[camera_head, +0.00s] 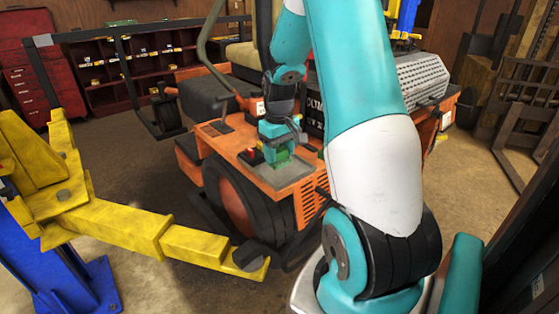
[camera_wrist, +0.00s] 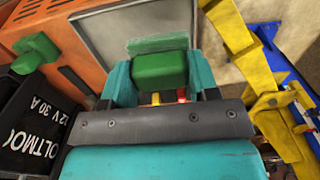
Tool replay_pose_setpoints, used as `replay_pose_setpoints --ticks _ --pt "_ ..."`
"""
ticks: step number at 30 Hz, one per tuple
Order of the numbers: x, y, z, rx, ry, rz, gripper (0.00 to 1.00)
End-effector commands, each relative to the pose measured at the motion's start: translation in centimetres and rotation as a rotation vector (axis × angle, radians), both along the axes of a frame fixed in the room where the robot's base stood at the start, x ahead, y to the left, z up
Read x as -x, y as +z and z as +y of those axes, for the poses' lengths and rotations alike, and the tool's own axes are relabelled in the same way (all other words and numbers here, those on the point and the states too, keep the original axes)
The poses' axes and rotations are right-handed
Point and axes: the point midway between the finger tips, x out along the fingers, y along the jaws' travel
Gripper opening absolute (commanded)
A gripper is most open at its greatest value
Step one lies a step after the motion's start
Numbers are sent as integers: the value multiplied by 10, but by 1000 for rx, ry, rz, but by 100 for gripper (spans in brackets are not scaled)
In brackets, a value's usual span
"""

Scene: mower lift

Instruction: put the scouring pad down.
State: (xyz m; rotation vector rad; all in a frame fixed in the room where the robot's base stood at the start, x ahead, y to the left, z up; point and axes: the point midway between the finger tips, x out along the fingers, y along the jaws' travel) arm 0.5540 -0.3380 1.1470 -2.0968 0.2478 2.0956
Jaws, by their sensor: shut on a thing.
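The scouring pad (camera_wrist: 160,71) is a green block between the two teal fingers of my gripper (camera_wrist: 158,78) in the wrist view. My gripper is shut on it. A paler green strip shows just beyond the block; I cannot tell if it is part of the pad. In the head view my gripper (camera_head: 279,146) is low over the orange fender of the mower (camera_head: 290,180), and the green pad (camera_head: 282,161) shows at its lower end. I cannot tell whether the pad touches the fender. My fingers partly hide the pad.
A small red thing (camera_head: 254,153) lies on the fender left of my gripper. A black box with white lettering (camera_wrist: 35,130) is close by. A yellow lift arm (camera_head: 150,228) and blue post (camera_head: 60,270) stand at left. Red shelving (camera_head: 130,68) is at the back.

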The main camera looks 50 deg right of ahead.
Motion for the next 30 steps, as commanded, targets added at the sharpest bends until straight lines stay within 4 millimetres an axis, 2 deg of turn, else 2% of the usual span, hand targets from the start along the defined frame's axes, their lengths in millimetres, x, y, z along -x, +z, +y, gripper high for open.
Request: replay_pose_setpoints --ticks 10,21,22,25,30 --pt "1 -40 0 -2 0 3 36" --pt "0 -46 0 0 0 0 36" --pt "0 -46 0 0 0 0 57" --pt "0 -45 0 0 0 0 80" --pt "0 -45 0 0 0 0 80"
